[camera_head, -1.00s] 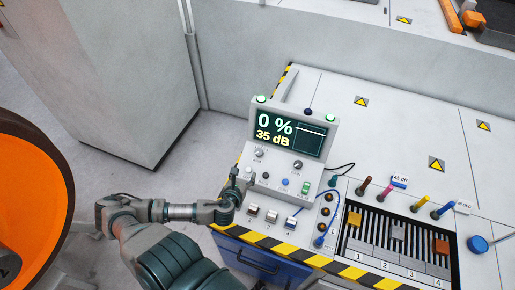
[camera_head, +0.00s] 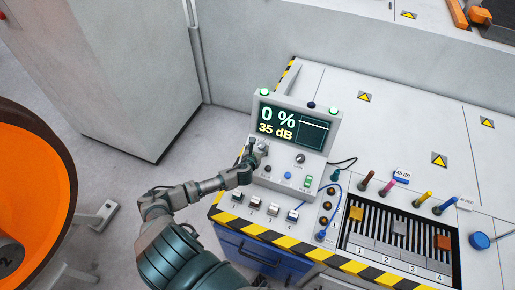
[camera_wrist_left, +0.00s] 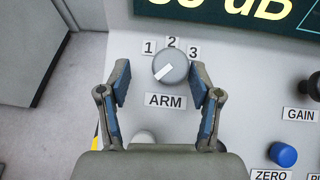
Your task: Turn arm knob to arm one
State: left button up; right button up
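The grey arm knob (camera_wrist_left: 171,66) is on the console (camera_head: 318,142) panel, above the label ARM and below the marks 1, 2 and 3. Its white line slants from near the middle to the lower left in the left wrist view. My left gripper (camera_head: 257,150) is at the left of the panel in the head view, partly covering the knob. In the left wrist view the gripper (camera_wrist_left: 161,78) is open, one finger on each side of the knob, with gaps between. Contact with the panel cannot be told. My right gripper is not in view.
The screen (camera_head: 292,125) above reads 0 % and 35 dB. The gain knob (camera_wrist_left: 314,86) and blue zero button (camera_wrist_left: 283,154) are to the right. Several toggle switches (camera_head: 273,209) are below. A slotted rack (camera_head: 372,233) and coloured plugs stand further right.

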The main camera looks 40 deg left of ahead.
pick_arm(q)
jog(key=shift+w+d+r, duration=0.1)
jog(key=shift+d+r, duration=0.15)
jog(key=shift+d, duration=0.4)
jog(key=shift+d+r, duration=0.1)
jog(key=shift+d, duration=0.15)
jog(key=shift+d+r, duration=0.1)
jog(key=shift+d, duration=0.05)
jog(key=c, duration=1.2)
jog(key=shift+s+a, duration=0.3)
jog(key=shift+a, duration=0.3)
jog(key=shift+d, duration=0.25)
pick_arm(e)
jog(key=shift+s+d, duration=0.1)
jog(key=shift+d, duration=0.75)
